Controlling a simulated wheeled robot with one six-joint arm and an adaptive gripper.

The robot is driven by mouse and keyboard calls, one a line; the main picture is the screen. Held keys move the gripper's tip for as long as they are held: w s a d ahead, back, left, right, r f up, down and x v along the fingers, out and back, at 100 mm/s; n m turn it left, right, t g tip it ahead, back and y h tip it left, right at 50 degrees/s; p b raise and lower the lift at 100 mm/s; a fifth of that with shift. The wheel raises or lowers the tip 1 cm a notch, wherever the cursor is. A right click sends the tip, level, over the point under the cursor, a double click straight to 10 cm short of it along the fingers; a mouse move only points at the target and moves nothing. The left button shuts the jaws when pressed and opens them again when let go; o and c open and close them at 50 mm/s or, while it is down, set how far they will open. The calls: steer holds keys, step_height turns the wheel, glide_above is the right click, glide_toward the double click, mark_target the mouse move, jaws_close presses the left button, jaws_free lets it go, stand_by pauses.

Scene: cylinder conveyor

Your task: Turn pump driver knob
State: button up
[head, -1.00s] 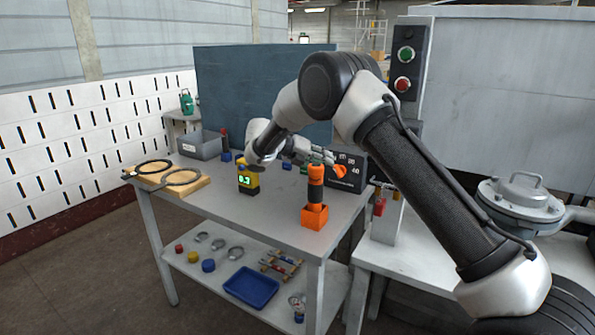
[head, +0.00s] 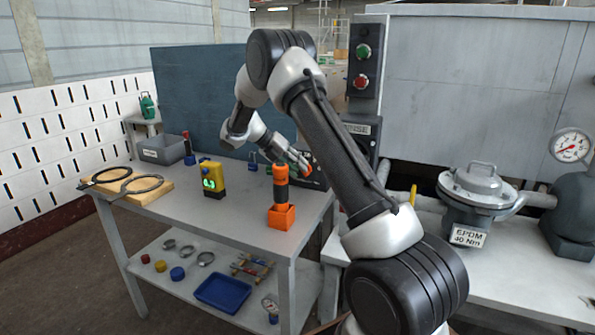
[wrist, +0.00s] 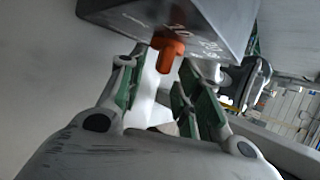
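The pump driver is a dark box with white numbers on its face. In the wrist view the box (wrist: 215,22) fills the top and its orange knob (wrist: 168,52) points down toward my gripper. In the head view the box (head: 318,183) is partly hidden behind my arm, and the knob (head: 306,167) is a small orange-red spot beside my gripper (head: 290,153). In the wrist view my gripper (wrist: 160,82) is open, its green-padded fingers spread apart. The knob sits in line with the gap, near the fingertips; I cannot tell whether they touch it.
An orange-black tool in an orange holder (head: 281,215) stands close in front of the box. A yellow meter (head: 213,178) stands to its left. A wooden board with black rings (head: 125,184) lies at the table's left. A valve (head: 480,190) stands on the right bench.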

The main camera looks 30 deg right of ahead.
steer(key=shift+x, duration=0.95)
jaws_close()
steer(key=shift+d+r, duration=0.1)
steer(key=shift+r, duration=0.05)
steer(key=t+y, duration=0.2)
steer(key=m+t+y, duration=0.1)
steer(key=t, duration=0.1)
steer(key=shift+s+d+r+y, duration=0.1)
steer(key=shift+s+d+y, duration=0.1)
steer(key=shift+s+y, duration=0.15)
steer(key=t+y, duration=0.1)
steer(key=t, duration=0.1)
steer(key=m+t+y, duration=0.1)
steer(key=t+y, duration=0.1)
steer(key=shift+s+d, duration=0.15)
steer(key=shift+s, duration=0.05)
steer(key=shift+t+y, duration=0.25)
steer(key=shift+t, duration=0.15)
